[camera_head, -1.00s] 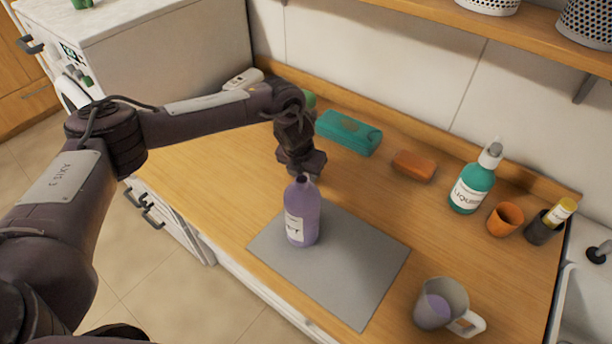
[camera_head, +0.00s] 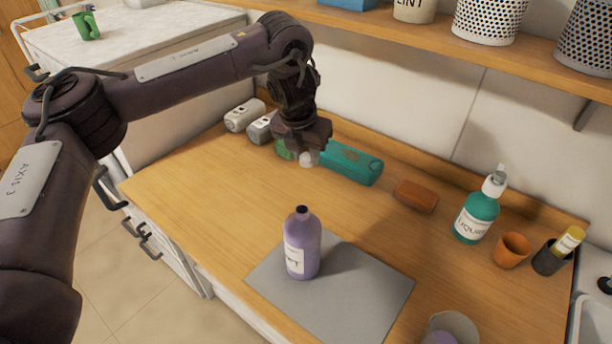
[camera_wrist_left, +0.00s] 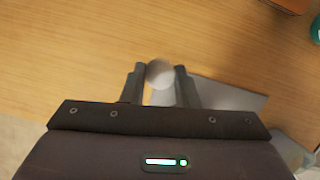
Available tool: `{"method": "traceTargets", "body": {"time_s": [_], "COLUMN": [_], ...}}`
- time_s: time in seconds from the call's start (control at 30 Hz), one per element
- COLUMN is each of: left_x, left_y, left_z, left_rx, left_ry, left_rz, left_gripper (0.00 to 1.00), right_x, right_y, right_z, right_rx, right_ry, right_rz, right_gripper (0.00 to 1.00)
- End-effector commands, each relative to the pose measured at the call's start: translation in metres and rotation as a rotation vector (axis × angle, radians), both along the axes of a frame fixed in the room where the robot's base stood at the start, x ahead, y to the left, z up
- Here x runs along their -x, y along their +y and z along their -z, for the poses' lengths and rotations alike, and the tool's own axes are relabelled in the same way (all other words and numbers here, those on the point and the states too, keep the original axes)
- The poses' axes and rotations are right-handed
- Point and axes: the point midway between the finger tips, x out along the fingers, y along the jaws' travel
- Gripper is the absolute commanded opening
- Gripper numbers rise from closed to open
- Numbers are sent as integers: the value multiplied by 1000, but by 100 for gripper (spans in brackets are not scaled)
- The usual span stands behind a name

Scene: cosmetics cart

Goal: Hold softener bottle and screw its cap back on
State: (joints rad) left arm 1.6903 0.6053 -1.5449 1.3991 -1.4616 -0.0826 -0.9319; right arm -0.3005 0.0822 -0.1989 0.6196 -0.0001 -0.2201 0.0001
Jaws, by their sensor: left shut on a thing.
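The softener bottle (camera_head: 303,250) is purple with a white label. It stands upright and uncapped on the grey mat (camera_head: 375,290) in the head view, its dark mouth facing up. My left gripper (camera_head: 309,150) is shut on a small round whitish cap (camera_head: 309,159), held above the counter behind the bottle and apart from it. In the left wrist view the cap (camera_wrist_left: 159,73) sits between the two fingertips of the left gripper (camera_wrist_left: 160,80). My right gripper is not in view.
Along the back of the wooden counter (camera_head: 200,190) are a teal box (camera_head: 350,164), an orange-brown block (camera_head: 416,196), a teal pump bottle (camera_head: 475,215), an orange cup (camera_head: 512,250) and a dark cup (camera_head: 551,258). A mug (camera_head: 452,330) stands at the front right. The left counter is clear.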

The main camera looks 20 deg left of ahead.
Motion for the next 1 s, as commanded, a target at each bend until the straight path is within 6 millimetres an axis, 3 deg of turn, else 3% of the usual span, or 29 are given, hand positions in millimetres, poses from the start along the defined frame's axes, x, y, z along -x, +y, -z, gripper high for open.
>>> {"method": "traceTargets", "body": {"time_s": [0.1, 0.3, 0.8, 1.0], "left_x": [0, 0, 1, 9], "left_y": [0, 0, 0, -2], "left_z": [-22, -38, -40, -34], "left_rx": [-3, 0, -1, -4], "left_ry": [-2, 1, 2, 0], "left_rz": [1, 1, -9, -195], "left_gripper": [6, 6, 6, 6], "right_x": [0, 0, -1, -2], "right_y": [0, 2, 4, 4], "right_z": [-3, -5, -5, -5], "right_rx": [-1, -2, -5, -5], "right_ry": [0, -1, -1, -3], "right_rz": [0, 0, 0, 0], "right_gripper": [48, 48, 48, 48]}}
